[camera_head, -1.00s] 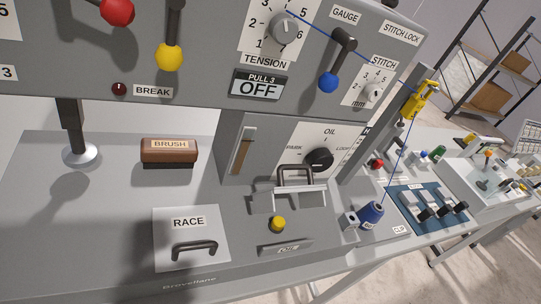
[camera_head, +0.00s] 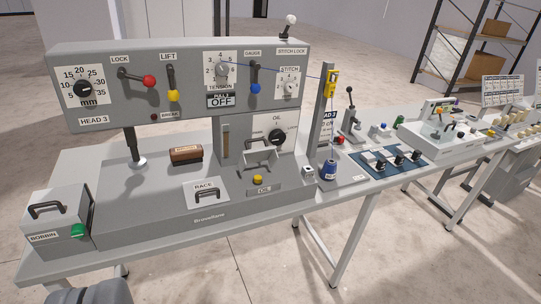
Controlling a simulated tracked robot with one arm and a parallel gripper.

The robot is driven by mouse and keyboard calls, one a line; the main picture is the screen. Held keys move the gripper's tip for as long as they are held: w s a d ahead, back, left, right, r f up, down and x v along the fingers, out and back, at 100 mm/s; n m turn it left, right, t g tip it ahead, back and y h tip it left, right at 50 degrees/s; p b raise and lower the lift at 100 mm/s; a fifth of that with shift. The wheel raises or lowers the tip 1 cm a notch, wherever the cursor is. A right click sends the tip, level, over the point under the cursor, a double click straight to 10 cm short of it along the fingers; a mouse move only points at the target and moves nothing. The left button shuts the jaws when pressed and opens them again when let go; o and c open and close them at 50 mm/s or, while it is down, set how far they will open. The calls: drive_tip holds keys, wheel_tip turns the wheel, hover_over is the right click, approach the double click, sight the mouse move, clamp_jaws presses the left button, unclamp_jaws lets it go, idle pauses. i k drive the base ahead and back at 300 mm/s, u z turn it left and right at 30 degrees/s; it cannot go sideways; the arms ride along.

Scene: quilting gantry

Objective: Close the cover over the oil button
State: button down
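The oil button (camera_head: 258,180) is a small yellow button on the grey bed of the machine, just behind a plate with small lettering (camera_head: 264,190) that seems to read OIL. It is uncovered. Its cover (camera_head: 257,158), a grey flap with a dark handle, stands raised behind the button, in front of the panel with the black OIL knob (camera_head: 277,136). My gripper does not show, so its state and distance from the cover cannot be told.
The RACE plate (camera_head: 206,193) with its handle lies left of the button, and the brush (camera_head: 186,154) farther back. A blue thread cone (camera_head: 330,169) stands to the right. The BOBBIN box (camera_head: 58,214) is at the left. Floor is clear in front.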

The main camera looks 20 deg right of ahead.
sight(269, 153)
drive_tip(key=z, duration=0.35)
drive_tip(key=i, duration=1.15)
drive_tip(key=u, duration=0.4)
